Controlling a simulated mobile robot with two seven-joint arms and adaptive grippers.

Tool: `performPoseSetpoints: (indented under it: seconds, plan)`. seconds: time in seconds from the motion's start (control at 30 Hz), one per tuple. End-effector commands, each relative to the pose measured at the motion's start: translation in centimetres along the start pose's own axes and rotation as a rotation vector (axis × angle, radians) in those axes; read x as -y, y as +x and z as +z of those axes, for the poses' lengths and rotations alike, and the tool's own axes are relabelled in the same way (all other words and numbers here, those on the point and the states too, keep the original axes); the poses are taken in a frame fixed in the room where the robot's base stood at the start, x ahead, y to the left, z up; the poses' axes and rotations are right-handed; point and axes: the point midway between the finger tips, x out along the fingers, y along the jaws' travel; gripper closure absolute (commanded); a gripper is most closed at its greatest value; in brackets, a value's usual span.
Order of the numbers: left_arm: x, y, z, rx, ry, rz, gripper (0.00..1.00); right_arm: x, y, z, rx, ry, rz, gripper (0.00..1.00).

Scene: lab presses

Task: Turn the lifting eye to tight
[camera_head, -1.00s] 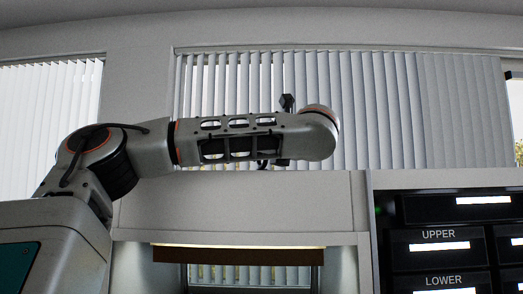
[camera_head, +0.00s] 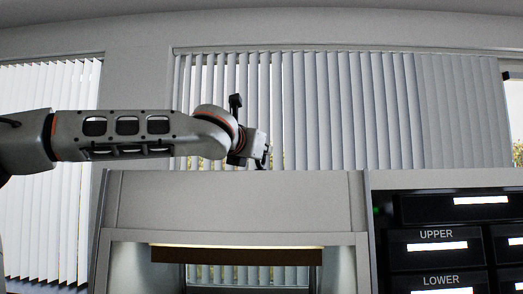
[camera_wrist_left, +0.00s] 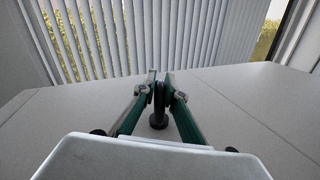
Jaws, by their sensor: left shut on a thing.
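The lifting eye (camera_wrist_left: 158,119) is dark, with a ring above a round foot, and stands upright on the light grey top of the press housing (camera_wrist_left: 230,100) in the left wrist view. My left gripper (camera_wrist_left: 160,76) has its green fingers on either side of the ring and is shut on it. In the head view my left gripper (camera_head: 264,157) is small, at the end of the arm just above the housing's top edge, and the eye cannot be made out there. Whether the foot sits flush on the top is too small to tell. My right gripper is not in view.
The press front (camera_head: 235,205) has a lit opening below. A dark rack (camera_head: 440,235) labelled UPPER and LOWER stands to the right. Window blinds (camera_head: 330,110) hang behind. The grey top around the eye is clear.

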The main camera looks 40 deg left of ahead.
Motion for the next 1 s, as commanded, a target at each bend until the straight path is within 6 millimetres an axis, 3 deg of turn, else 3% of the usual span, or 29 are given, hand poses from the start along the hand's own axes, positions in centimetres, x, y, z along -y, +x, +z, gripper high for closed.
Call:
performPoseSetpoints:
  seconds: [0.4,1.0]
  plan:
    - [-0.10,0.04,0.21,0.055,-0.004,-0.256,1.00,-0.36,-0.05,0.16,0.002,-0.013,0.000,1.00]
    - [0.09,0.04,0.20,0.085,-0.002,-0.413,1.00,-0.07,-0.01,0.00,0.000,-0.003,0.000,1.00]
